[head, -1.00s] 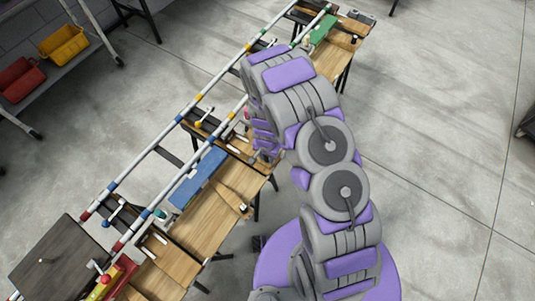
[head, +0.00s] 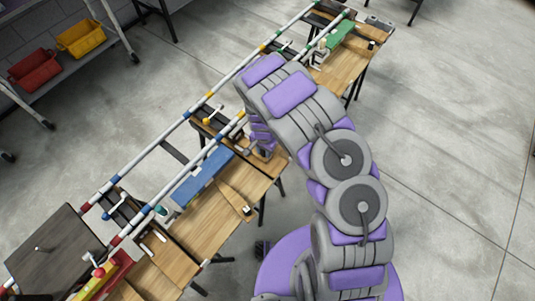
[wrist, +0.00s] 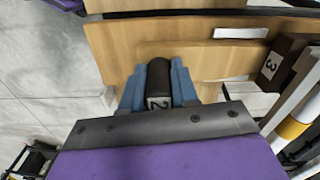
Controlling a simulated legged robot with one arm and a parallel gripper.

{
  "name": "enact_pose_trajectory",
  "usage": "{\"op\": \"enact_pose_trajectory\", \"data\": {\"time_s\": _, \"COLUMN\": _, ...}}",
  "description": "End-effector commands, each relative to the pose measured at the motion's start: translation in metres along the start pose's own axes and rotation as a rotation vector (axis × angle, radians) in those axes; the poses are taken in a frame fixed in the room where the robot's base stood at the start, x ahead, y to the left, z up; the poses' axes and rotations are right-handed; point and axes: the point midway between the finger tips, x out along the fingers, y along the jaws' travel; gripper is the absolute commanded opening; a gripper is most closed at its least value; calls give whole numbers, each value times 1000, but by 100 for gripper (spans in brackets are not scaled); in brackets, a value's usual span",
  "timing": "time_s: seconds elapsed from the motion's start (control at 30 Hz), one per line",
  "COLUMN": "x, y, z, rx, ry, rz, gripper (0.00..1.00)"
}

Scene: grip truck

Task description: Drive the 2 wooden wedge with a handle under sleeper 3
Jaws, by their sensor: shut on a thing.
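In the wrist view, my gripper (wrist: 158,82) has its blue fingers shut on the dark handle of wedge 2 (wrist: 158,68), which bears a white "2" label. Pale wood (wrist: 210,55), apparently the wedge's body, spans the picture beyond the handle and lies over the bench top. Sleeper 3 (wrist: 271,66), a dark block with a white "3" label, is at the right, close to the wood's right side. I cannot tell whether they touch. In the head view, my gripper (head: 262,146) is at the bench beside the track, and the arm hides most of it.
Two white rails with coloured bands (head: 168,146) run diagonally along wooden benches (head: 205,222). A blue block (head: 202,177) and a green block (head: 341,33) lie on the benches. Yellow (head: 80,36) and red (head: 34,70) bins sit on a shelf at left. The floor at right is clear.

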Motion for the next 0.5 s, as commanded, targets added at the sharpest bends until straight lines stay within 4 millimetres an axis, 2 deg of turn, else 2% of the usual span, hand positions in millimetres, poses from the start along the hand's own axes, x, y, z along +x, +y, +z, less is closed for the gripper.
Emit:
{"op": "enact_pose_trajectory", "data": {"time_s": 0.1, "x": 1, "y": -11, "z": -3, "rx": -1, "ry": 6, "rz": -6, "gripper": 0}}
{"op": "enact_pose_trajectory", "data": {"time_s": 0.5, "x": 3, "y": -33, "z": -5, "rx": -2, "ry": 4, "rz": -5, "gripper": 0}}
